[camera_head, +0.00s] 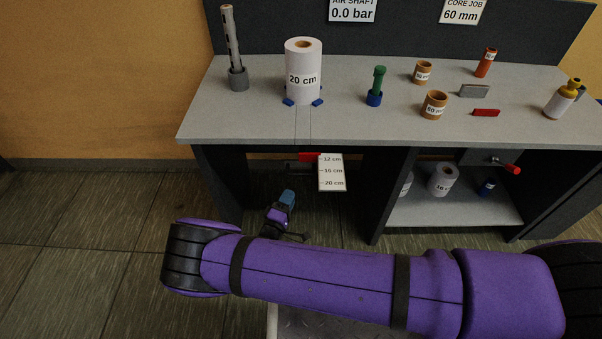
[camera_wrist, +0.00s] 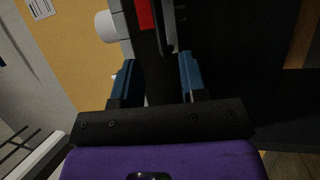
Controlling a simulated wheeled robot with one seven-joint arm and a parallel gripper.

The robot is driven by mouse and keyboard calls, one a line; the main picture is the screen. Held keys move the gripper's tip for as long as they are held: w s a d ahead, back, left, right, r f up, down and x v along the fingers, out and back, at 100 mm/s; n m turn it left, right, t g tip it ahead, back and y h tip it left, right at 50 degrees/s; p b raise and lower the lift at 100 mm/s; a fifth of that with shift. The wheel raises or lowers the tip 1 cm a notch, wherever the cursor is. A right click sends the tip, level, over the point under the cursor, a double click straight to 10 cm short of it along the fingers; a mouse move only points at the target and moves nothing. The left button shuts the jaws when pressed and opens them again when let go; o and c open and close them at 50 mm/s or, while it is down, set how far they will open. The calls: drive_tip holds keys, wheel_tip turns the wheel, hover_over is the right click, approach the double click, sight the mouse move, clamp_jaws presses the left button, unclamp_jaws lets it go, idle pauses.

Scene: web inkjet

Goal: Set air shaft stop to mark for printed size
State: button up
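A red stop (camera_head: 309,157) sits under the table's front edge, at the left of a white scale card (camera_head: 331,172) marked 12, 16 and 20 cm from top to bottom. The stop is level with the 12 cm mark. A white roll (camera_head: 303,85) on the tabletop is labelled 20 cm. My gripper (camera_head: 285,198) is below and a little left of the stop, apart from it. In the wrist view my gripper's (camera_wrist: 156,65) blue fingers are spread with nothing held between them. A red part (camera_wrist: 144,15), likely the stop, shows beyond them.
A grey table (camera_head: 340,125) carries a shaft in a grey base (camera_head: 238,80), a green-handled tool (camera_head: 379,80), cores (camera_head: 434,105), a red block (camera_head: 486,113) and a bottle (camera_head: 561,100). A red-ended lever (camera_head: 512,169) is at right. A shelf (camera_head: 420,212) holds rolls. Dark table legs flank the gripper.

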sight(300, 175)
drive_tip(key=x, duration=1)
drive_tip(key=shift+s, duration=0.1)
clamp_jaws()
